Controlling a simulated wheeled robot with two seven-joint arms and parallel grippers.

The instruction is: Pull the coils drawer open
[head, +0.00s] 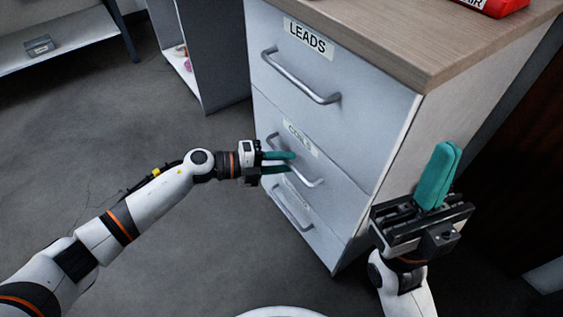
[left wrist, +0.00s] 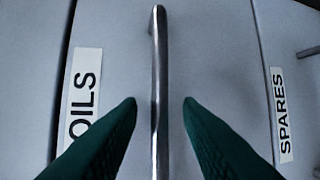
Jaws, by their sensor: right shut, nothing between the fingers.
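The coils drawer (head: 333,185) is the middle drawer of the grey cabinet and its front looks flush with the others. Its metal bar handle (head: 309,181) also shows upright in the left wrist view (left wrist: 160,60). My left gripper (head: 292,162) is open at the handle, its green fingers pointing at the drawer front. In the left wrist view the bar runs between the two fingertips, with a gap on each side. My right gripper (head: 447,150) is shut and empty, raised at the cabinet's right side, fingers pointing up.
The leads drawer (head: 350,110) is above and the spares drawer (head: 318,228) below, both with bar handles. A red case (head: 497,6) sits on the wooden top (head: 400,35). Open floor (head: 200,250) lies left of the cabinet. A low shelf (head: 75,45) stands far left.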

